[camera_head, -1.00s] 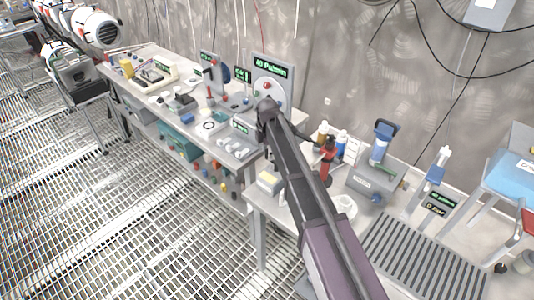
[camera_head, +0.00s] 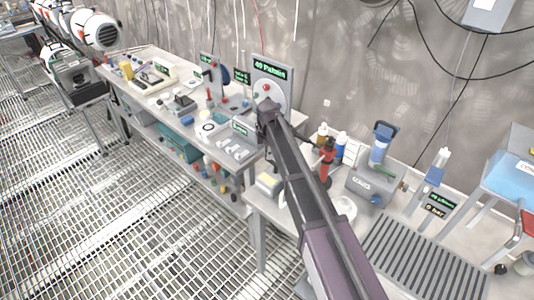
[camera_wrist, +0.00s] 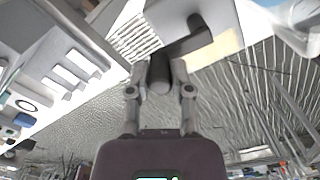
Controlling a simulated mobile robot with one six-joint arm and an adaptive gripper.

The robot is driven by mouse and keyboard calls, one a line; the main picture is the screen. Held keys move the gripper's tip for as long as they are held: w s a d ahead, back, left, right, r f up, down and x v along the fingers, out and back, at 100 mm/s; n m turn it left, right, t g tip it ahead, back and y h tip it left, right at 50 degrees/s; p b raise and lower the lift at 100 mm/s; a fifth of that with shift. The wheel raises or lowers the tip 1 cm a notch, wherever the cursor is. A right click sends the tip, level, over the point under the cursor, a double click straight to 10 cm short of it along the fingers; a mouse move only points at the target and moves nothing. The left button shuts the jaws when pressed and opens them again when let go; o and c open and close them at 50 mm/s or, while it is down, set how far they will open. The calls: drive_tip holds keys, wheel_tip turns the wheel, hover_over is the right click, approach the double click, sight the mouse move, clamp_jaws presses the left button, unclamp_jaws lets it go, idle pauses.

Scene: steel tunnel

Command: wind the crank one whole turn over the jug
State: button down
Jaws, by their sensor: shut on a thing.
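The dark grey crank shows in the wrist view: its round grip (camera_wrist: 160,72) sits between my fingertips and its bent arm (camera_wrist: 198,38) runs up to the right. My gripper (camera_wrist: 160,88) is shut on the crank's grip, with one finger on each side. In the head view my arm hides the gripper and the crank. A small white round vessel (camera_head: 344,208) stands right of my arm on the near table. I cannot tell whether it is the jug.
An upright panel with a green display (camera_head: 270,70) stands behind my wrist. A grey box with a blue top (camera_head: 372,182), a red device (camera_head: 327,160) and bottles (camera_head: 341,145) crowd the bench right of my arm. A ribbed grey plate (camera_head: 425,258) lies nearer. The grated floor at left is clear.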

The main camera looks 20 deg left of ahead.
drive_tip(key=m, duration=0.1)
drive_tip(key=w+m, duration=0.1)
drive_tip(key=m, duration=0.1)
drive_tip(key=shift+w+d, duration=0.1)
drive_tip(key=shift+d, duration=0.3)
drive_tip(key=m, duration=0.2)
drive_tip(key=d+m, duration=0.1)
drive_tip(key=m, duration=0.1)
drive_tip(key=shift+w, duration=0.4)
drive_tip(key=m, duration=0.1)
drive_tip(key=d+m, duration=0.1)
drive_tip(key=m, duration=0.1)
drive_tip(key=shift+w+d+m, duration=0.2)
drive_tip(key=shift+d+m, duration=0.05)
drive_tip(key=shift+m, duration=0.15)
drive_tip(key=shift+s+d+m, duration=0.3)
drive_tip(key=shift+d+m, duration=0.4)
drive_tip(key=shift+m, duration=1.4)
drive_tip(key=shift+s+d+m, duration=0.25)
drive_tip(key=shift+d+m, duration=0.45)
drive_tip(key=shift+m, duration=1.4)
drive_tip(key=shift+s+d+m, duration=0.3)
drive_tip(key=shift+d+m, duration=0.4)
drive_tip(key=shift+m, duration=1.4)
